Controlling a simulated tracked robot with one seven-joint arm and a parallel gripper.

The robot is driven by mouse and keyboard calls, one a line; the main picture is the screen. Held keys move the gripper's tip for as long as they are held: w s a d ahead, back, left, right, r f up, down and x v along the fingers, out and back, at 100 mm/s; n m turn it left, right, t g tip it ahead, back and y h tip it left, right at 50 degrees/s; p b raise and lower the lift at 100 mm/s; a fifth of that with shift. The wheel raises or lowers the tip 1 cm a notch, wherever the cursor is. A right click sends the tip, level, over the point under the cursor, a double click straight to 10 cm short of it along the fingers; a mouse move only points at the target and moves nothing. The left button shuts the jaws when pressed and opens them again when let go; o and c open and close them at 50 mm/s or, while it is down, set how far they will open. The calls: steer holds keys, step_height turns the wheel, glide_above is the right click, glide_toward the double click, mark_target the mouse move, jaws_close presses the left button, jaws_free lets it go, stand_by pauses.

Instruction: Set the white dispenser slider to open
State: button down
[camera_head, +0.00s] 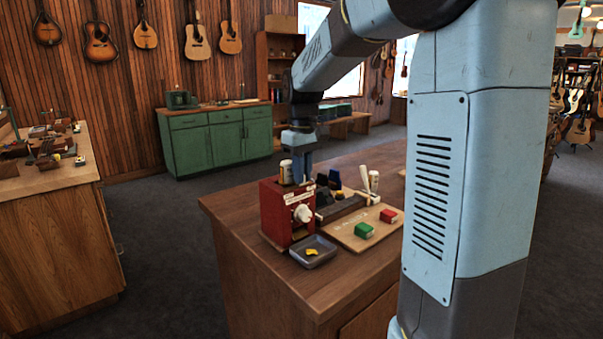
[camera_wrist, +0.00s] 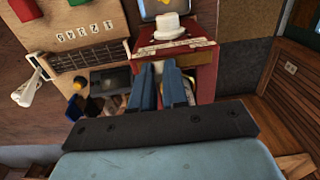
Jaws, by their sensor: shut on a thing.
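The red dispenser (camera_head: 276,213) stands upright near the counter's corner, with a white knob (camera_head: 303,213) on its front and a pale lettered strip above it. In the wrist view the red body (camera_wrist: 203,75) and white knob (camera_wrist: 172,27) show beyond my fingers. My gripper (camera_head: 302,178) points down at the dispenser's top. In the wrist view its two blue fingers (camera_wrist: 159,72) are close together around a small pale part at the dispenser's top, which I take to be the slider. The fingers hide most of it, so its setting cannot be told.
A grey tray (camera_head: 325,256) with a yellow piece stands before the dispenser. A wooden board (camera_head: 345,232) with a green box (camera_head: 363,231) and a red box (camera_head: 389,216) lies to the right. A pale cylinder (camera_head: 286,172) stands close beside my gripper.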

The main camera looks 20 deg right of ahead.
steer(key=c, duration=1.5)
jaws_free()
steer(key=shift+d, duration=0.35)
steer(key=o, duration=0.4)
steer(key=shift+a, duration=0.1)
steer(key=shift+c, duration=0.2)
step_height(320, 180, up, 14)
steer(key=shift+f, duration=0.15)
steer(key=s+f+m+t, duration=0.1)
steer(key=s+f, duration=0.3)
steer(key=s, duration=0.4)
steer(key=s+f+m+t, duration=0.2)
steer(key=s+f, duration=0.2)
steer(key=s, duration=0.4)
steer(key=s+d+f+m+t, duration=0.1)
steer(key=s+f, duration=0.3)
steer(key=s, duration=0.5)
steer(key=shift+m+t, duration=0.3)
steer(key=shift+t, duration=0.5)
